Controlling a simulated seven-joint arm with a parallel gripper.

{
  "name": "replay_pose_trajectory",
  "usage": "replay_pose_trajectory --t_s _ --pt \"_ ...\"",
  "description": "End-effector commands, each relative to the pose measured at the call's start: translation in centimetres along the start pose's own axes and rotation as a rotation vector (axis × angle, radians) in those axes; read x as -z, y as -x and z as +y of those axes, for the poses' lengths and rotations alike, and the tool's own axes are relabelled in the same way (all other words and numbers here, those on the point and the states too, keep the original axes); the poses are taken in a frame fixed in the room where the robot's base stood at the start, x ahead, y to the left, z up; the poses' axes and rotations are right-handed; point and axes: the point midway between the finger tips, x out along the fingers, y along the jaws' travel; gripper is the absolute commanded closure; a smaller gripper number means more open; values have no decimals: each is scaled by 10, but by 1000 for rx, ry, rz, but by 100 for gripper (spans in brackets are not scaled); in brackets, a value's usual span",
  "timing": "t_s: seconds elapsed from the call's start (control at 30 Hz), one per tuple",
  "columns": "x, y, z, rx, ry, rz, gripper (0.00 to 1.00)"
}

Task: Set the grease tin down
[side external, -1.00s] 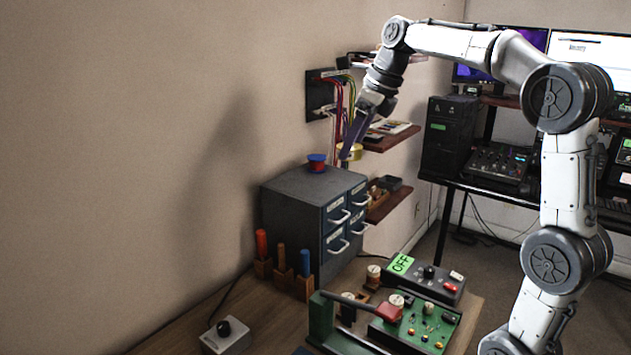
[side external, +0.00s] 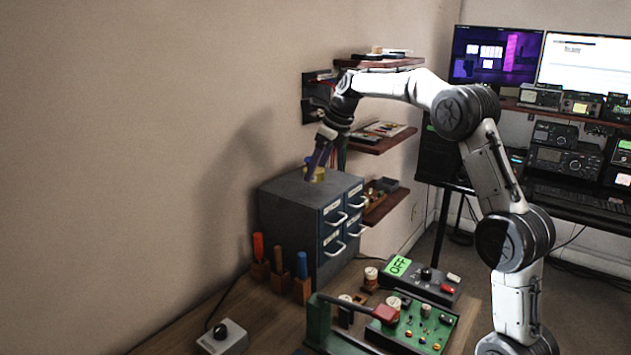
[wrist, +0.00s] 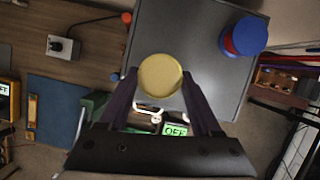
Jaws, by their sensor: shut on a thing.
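The grease tin (wrist: 160,75) is a round yellow tin, seen from above between my fingertips in the wrist view. My gripper (wrist: 159,82) is shut on it. In the side view, the tin (side external: 317,174) is at the top of the grey drawer cabinet (side external: 283,190), partly behind my gripper's fingers (side external: 312,171). I cannot tell whether its base touches the cabinet top. In the wrist view, bare grey cabinet top (wrist: 190,40) shows around the tin's far side.
Wall shelves (side external: 378,142) are to the right. Colour-handled tools (side external: 280,262) stand in front, with a green panel (side external: 425,325) on the bench.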

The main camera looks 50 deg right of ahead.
Motion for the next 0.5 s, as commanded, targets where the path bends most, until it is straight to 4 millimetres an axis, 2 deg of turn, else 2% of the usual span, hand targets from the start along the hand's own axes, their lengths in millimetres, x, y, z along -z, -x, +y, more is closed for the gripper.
replay_pose_trajectory --t_s 0.23,0.5 --pt "8 -32 -2 -2 -1 3 99" --pt "10 -37 -3 -1 0 1 99"
